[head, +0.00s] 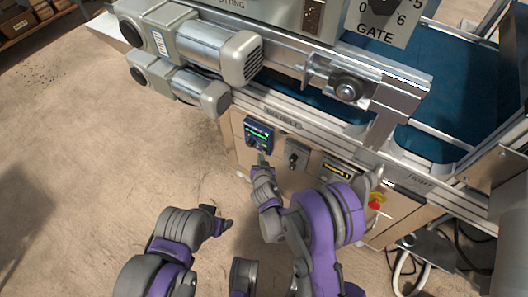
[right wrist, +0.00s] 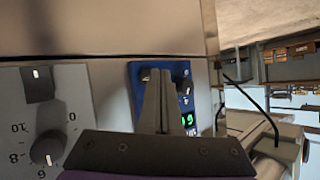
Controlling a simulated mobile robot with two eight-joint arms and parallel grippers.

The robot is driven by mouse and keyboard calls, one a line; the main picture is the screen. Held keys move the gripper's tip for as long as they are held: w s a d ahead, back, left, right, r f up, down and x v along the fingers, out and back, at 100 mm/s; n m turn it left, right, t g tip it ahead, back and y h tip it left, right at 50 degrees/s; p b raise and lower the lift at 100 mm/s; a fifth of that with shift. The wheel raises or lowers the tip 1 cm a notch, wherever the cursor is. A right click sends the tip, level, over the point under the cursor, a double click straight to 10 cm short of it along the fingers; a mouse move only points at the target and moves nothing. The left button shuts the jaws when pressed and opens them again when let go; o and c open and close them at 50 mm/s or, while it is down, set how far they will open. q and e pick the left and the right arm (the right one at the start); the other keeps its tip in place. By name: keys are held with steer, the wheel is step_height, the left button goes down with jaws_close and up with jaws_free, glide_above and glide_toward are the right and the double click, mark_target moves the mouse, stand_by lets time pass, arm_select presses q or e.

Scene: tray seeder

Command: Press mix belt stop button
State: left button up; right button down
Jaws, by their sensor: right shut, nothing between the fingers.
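The blue control box (head: 258,135) with a green lit display is mounted on the machine's front panel, beside a label (head: 283,119) that seems to read MIX BELT. My right gripper (head: 262,158) is shut and empty, with its fingertips at the lower part of this box. In the right wrist view, the shut fingers (right wrist: 165,100) stand in front of the blue box (right wrist: 136,92) and cover its middle. Small dark controls show near the fingertips; I cannot tell which is the stop button or whether the tips touch it. My left gripper (head: 220,221) hangs away from the panel.
A grey switch plate (head: 297,155) sits right of the blue box. Farther right are a yellow-lit display (head: 338,172) and a red knob (head: 377,200). A grey dial plate (right wrist: 85,88) shows in the right wrist view. Two motors (head: 200,50) jut out above.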

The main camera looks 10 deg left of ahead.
steer(key=shift+w, duration=0.15)
stand_by(0.5)
steer(key=shift+w+d, duration=0.15)
steer(key=shift+w, duration=0.15)
stand_by(0.4)
steer(key=shift+s, duration=0.5)
steer(key=shift+a, duration=0.2)
steer(key=s, duration=0.2)
steer(key=s+a+p, duration=0.2)
steer(key=s, duration=0.1)
steer(key=shift+s, duration=0.3)
